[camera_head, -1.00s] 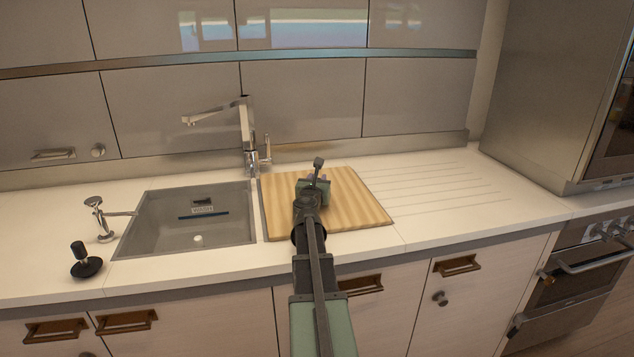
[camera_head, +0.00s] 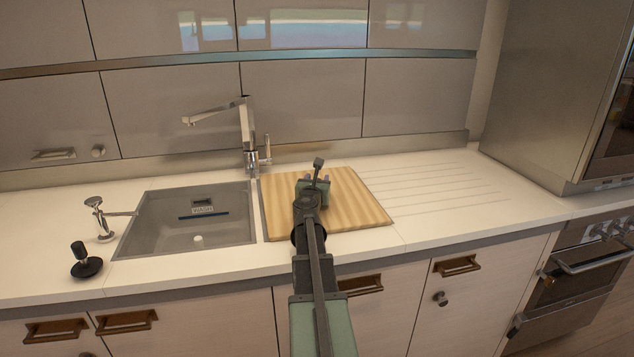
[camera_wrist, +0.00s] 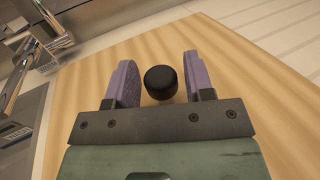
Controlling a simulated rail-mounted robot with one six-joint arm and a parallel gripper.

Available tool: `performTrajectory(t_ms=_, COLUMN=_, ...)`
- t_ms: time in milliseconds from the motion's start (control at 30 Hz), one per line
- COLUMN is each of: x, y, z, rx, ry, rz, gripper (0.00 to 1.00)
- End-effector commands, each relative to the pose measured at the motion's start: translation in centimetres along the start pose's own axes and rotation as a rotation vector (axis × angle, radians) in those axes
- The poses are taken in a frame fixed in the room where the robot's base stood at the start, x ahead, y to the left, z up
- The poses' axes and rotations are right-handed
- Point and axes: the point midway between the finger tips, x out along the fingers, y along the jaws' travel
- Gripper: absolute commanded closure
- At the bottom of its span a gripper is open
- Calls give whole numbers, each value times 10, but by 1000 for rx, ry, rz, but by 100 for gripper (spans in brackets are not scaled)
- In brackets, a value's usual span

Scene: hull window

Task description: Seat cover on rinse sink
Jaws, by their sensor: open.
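The cover is a striped wooden board (camera_head: 355,205) with a black knob (camera_wrist: 161,82). It lies flat at counter level to the right of the open basin, and what is under it is hidden. A thin grey edge shows along its left side. My gripper (camera_head: 317,180) is over the board, with its jaws open. In the wrist view its two purple fingers (camera_wrist: 160,84) stand on either side of the knob, with a visible gap on each side.
An open grey basin (camera_head: 150,235) with a label inside lies left of the board. A tall tap (camera_head: 248,135) stands behind. A small chrome fitting (camera_head: 98,215) and a black stopper (camera_head: 84,262) are at the left. The grooved drainer (camera_head: 440,190) at the right is clear.

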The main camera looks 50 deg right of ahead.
Motion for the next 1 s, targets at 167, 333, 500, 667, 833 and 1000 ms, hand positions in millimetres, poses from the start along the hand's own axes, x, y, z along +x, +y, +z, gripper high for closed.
performTrajectory(t_ms=167, x=-5, y=0, z=0, rx=0, ry=0, rz=0, gripper=52)
performTrajectory(t_ms=333, x=-10, y=0, z=0, rx=0, ry=0, rz=0, gripper=52)
performTrajectory(t_ms=500, x=-14, y=0, z=0, rx=0, ry=0, rz=0, gripper=52)
performTrajectory(t_ms=667, x=-18, y=0, z=0, rx=0, ry=0, rz=0, gripper=52)
performTrajectory(t_ms=833, x=-23, y=0, z=0, rx=0, ry=0, rz=0, gripper=52)
performTrajectory(t_ms=1000, x=-27, y=0, z=0, rx=0, ry=0, rz=0, gripper=52)
